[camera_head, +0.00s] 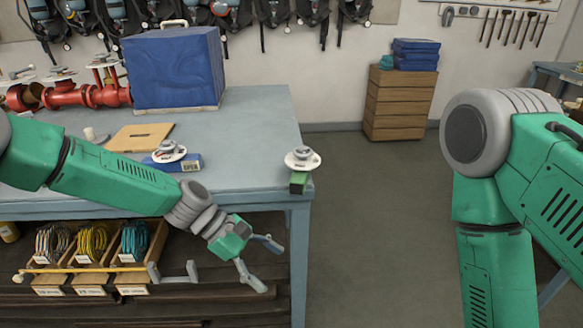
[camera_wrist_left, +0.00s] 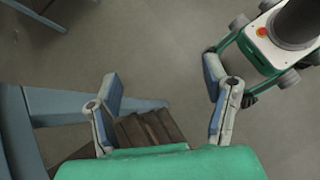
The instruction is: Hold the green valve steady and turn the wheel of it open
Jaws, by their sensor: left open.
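The green valve (camera_head: 298,183) sits at the right front corner of the blue-grey table. Its white wheel (camera_head: 302,160) with a grey hub is on top. My left gripper (camera_head: 272,268) is open and empty, lower than the tabletop and in front of the table's edge, below and left of the valve, apart from it.
A wooden board (camera_head: 139,137), a blue-covered box (camera_head: 175,70) and red pipes (camera_head: 102,95) lie farther back.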

